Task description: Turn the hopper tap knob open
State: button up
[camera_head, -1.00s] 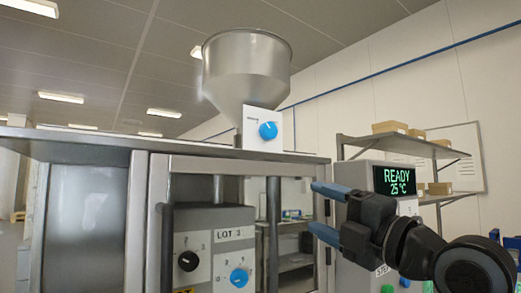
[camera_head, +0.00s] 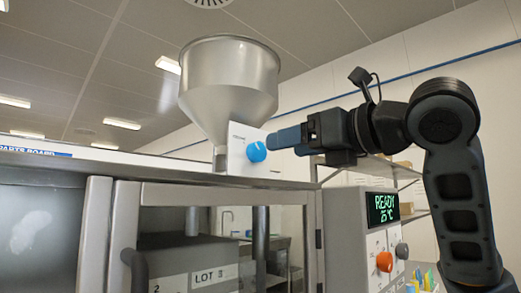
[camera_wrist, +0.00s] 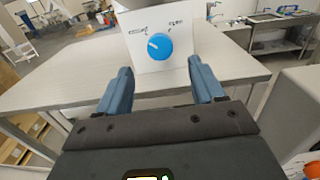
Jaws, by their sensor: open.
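The blue hopper tap knob (camera_head: 256,152) sits on a white plate (camera_head: 240,140) below the steel hopper (camera_head: 228,85). In the wrist view the knob (camera_wrist: 160,46) is ahead of my gripper (camera_wrist: 161,82), between its two blue fingers and a little beyond their tips. Its white pointer mark points up and left, toward the left one of two labels on the plate (camera_wrist: 150,22). My gripper (camera_head: 277,141) is open, and in the head view its fingertips are close beside the knob's right side. The wrist view shows no contact with the knob.
A grey machine with a READY display (camera_head: 383,207), an orange knob (camera_head: 384,262) and a grey knob (camera_head: 402,251) stands at the lower right. Shelves with boxes stand behind my arm.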

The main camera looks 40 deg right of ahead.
aim_at(260, 151)
jog(key=w+p, duration=0.1)
jog(key=w, duration=0.6)
jog(key=c, duration=1.1)
